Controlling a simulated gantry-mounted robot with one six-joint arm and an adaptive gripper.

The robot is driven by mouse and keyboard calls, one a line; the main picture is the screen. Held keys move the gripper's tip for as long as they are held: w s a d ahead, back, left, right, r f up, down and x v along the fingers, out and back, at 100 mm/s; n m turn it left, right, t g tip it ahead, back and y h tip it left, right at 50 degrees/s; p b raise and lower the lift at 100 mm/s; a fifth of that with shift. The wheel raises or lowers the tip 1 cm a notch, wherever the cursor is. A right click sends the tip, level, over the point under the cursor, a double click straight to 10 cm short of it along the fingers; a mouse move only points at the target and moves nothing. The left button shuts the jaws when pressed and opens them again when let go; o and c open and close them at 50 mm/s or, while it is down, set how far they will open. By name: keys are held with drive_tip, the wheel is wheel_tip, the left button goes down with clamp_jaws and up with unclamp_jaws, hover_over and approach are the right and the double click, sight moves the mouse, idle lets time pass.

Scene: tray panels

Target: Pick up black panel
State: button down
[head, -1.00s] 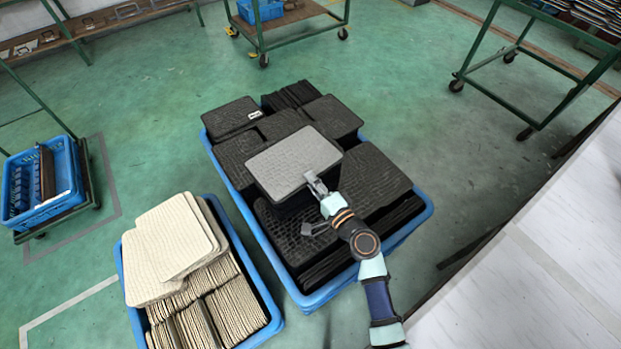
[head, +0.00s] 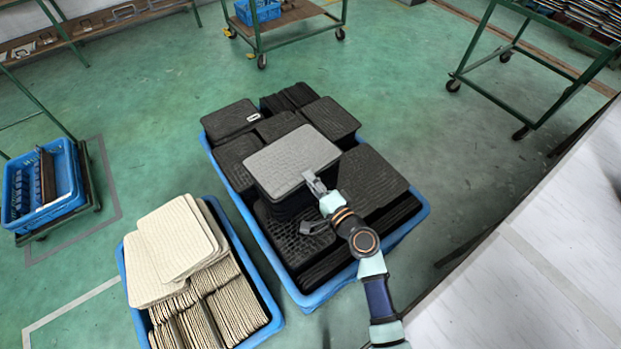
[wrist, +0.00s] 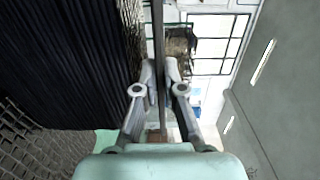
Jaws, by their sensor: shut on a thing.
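Black panels (head: 377,176) lie in several stacks in a large blue crate (head: 421,217) in the middle of the head view. My gripper (head: 317,186) is shut on the near right edge of a textured panel (head: 287,158) that looks light grey in the head view. In the wrist view this panel (wrist: 158,30) shows edge-on as a thin strip between my fingertips (wrist: 159,78). A gap separates it from the ribbed black stack (wrist: 70,60) at the left there. The panel's underside is hidden in the head view.
A second blue crate (head: 266,309) with cream panels (head: 177,238) stands close at the lower left. A white surface (head: 540,270) lies at the right. A green trolley (head: 262,48) stands behind. Green floor is open between the crates and trolley.

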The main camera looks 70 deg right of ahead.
drive_tip(key=s+a+r+p, duration=0.1)
drive_tip(key=s+a+r, duration=0.1)
drive_tip(key=s, duration=0.4)
drive_tip(key=s+a+r+p, duration=0.2)
drive_tip(key=s+a+r, duration=0.1)
drive_tip(key=s+a, duration=0.2)
drive_tip(key=shift+s+a, duration=0.3)
drive_tip(key=shift+s, duration=0.15)
